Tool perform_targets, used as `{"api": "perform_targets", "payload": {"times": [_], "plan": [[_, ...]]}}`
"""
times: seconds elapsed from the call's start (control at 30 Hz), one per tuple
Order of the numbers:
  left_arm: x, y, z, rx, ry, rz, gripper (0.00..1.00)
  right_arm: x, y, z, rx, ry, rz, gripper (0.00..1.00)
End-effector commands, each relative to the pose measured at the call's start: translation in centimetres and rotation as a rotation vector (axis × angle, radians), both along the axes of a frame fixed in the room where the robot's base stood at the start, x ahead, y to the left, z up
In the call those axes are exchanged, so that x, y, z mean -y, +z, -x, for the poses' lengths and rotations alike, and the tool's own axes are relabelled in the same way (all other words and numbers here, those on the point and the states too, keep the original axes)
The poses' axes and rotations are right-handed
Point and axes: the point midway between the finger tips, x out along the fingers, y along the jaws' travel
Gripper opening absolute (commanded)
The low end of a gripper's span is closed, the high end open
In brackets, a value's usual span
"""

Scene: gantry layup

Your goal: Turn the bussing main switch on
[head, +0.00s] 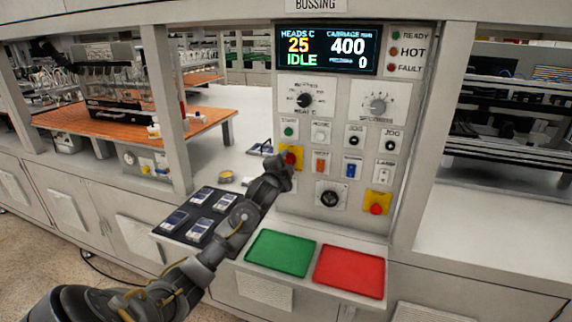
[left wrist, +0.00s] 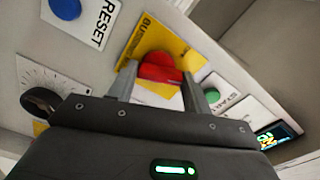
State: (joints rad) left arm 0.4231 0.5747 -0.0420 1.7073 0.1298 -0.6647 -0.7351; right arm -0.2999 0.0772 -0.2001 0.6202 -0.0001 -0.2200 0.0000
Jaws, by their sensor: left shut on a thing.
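The bussing main switch is a red knob (head: 292,157) on a yellow plate (head: 297,150), at the left of the control panel under the green start button. In the left wrist view the red knob (left wrist: 160,68) sits on the yellow plate (left wrist: 140,36), whose printed label begins "BU". My left gripper (head: 285,168) is at the knob and partly covers it in the head view. In the left wrist view its two fingers (left wrist: 160,82) are shut on the knob, one on each side. The knob's exact angle is hard to tell. My right gripper is not in view.
The display (head: 327,48) reads 25, IDLE and 400. A second yellow plate with a red button (head: 377,205) is at the lower right. Green (head: 279,253) and red (head: 349,271) trays lie below the panel. A dark tray (head: 181,236) with several devices lies left of them, under my arm.

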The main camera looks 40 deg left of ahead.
Motion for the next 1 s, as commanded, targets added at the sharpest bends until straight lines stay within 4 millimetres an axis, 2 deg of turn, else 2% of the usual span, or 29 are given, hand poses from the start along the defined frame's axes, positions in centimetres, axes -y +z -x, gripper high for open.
{"api": "perform_targets", "payload": {"times": [0.2,0.5,1.0], "plan": [[0.02,-0.06,-0.02,-0.056,0.0,-0.166,0.26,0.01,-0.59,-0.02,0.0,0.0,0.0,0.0],[0.09,0.0,-0.04,-0.107,0.001,-0.313,0.26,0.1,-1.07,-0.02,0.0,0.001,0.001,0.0],[0.12,0.04,-0.06,-0.128,-0.001,-0.371,0.26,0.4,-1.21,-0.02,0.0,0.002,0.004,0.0]]}}
